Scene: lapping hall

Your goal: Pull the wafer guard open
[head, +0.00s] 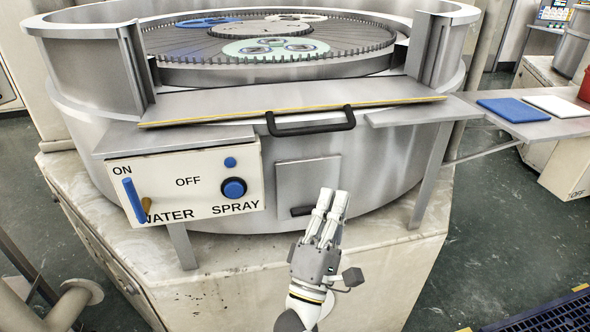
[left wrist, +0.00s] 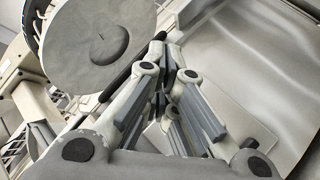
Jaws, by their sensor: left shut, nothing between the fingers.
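The wafer guard appears to be the grey metal plate (head: 230,104) with a yellow edge at the front of the round machine. It lies tilted outward between two upright posts, leaving the gap between them clear. Its black handle (head: 312,128) hangs at the front edge. My left gripper (head: 332,194) is below and slightly right of the handle in the head view, apart from it. Its fingers are shut and empty, and they also show in the left wrist view (left wrist: 168,75). A dark bar passes behind them there. My right gripper is not in view.
A control panel (head: 185,183) with ON, OFF, WATER and SPRAY sits left of the gripper. A small hatch (head: 300,172) is behind the gripper. The toothed plate (head: 265,57) holds several coloured carriers. Blue (head: 513,110) and white pads lie on the right shelf.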

